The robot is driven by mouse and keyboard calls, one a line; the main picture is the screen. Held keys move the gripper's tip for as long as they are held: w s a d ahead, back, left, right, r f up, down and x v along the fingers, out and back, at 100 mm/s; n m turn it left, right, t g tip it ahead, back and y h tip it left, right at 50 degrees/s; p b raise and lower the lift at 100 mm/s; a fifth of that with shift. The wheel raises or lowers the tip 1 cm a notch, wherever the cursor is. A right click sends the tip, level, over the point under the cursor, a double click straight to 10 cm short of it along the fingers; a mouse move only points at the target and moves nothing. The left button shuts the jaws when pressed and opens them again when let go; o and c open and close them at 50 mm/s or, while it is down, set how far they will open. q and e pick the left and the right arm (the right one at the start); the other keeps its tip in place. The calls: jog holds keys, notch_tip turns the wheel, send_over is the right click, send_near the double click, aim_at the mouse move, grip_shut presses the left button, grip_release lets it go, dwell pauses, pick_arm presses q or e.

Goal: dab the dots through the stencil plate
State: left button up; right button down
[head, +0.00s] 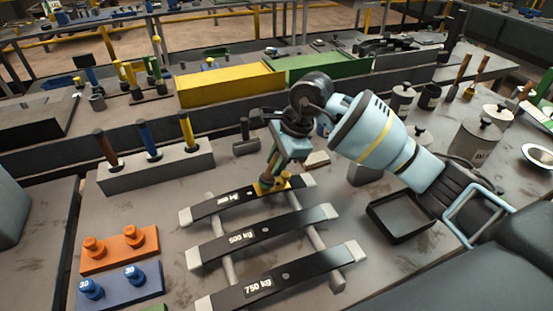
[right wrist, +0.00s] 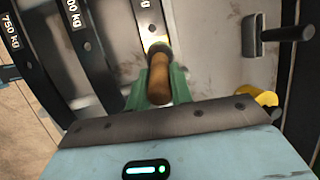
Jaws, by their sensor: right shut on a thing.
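My right gripper (head: 275,157) comes in from the right and points down over the far black bar (head: 234,203). It is shut on a wooden-handled dabber (right wrist: 158,80), whose brown handle sits between green fingers in the right wrist view. A small yellow plate (head: 281,183), apparently the stencil plate, lies on the far bar under the dabber. The dabber's lower end is at or just above this plate; I cannot tell whether they touch. The plate's holes are hidden or too small to see. My left gripper is not in view.
Bars marked 500 kg (head: 251,235) and 750 kg (head: 281,276) lie nearer on the rack. Orange (head: 125,259) and blue (head: 118,288) blocks stand left. A grey holder (head: 155,172) carries several upright handles. A black tray (head: 400,225) and lidded cans (head: 478,138) stand right.

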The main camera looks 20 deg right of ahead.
aim_at(277, 153)
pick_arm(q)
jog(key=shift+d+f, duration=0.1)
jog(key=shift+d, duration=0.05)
pick_arm(e)
jog(key=shift+f, duration=0.2)
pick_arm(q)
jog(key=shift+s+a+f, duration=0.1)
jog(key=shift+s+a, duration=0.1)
pick_arm(e)
jog(key=shift+f, duration=0.25)
dwell(0.4)
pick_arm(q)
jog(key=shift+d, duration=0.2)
pick_arm(e)
jog(key=shift+s+f, duration=0.1)
jog(key=shift+f, duration=0.05)
dwell(0.4)
